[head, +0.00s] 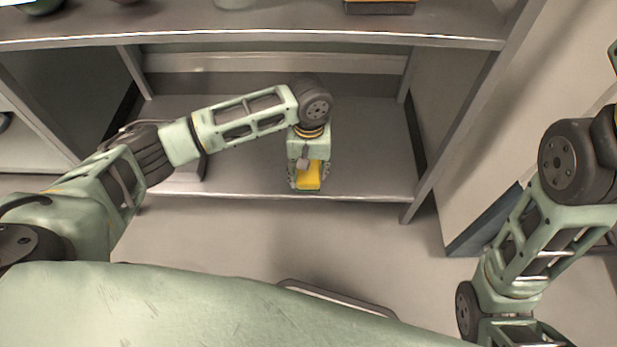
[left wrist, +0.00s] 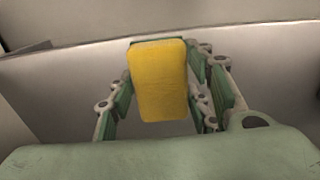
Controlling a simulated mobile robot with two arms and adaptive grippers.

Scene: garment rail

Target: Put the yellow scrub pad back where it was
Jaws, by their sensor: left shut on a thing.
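The yellow scrub pad (head: 308,176) shows at the end of my left arm in the head view, over the front part of the lower shelf (head: 365,165). My left gripper (head: 308,183) points down and is shut on the pad. In the left wrist view the pad (left wrist: 159,80) sits between the two fingers of the gripper (left wrist: 163,95), with a green finger pad on each side. I cannot tell whether the pad touches the shelf. My right arm shows at the right of the head view, but its gripper is not clearly in view.
An upper shelf board (head: 250,30) runs above the lower shelf, with an orange and dark box (head: 380,6) on it. A grey object (head: 185,165) lies on the lower shelf behind my left arm. The lower shelf is clear right of the gripper.

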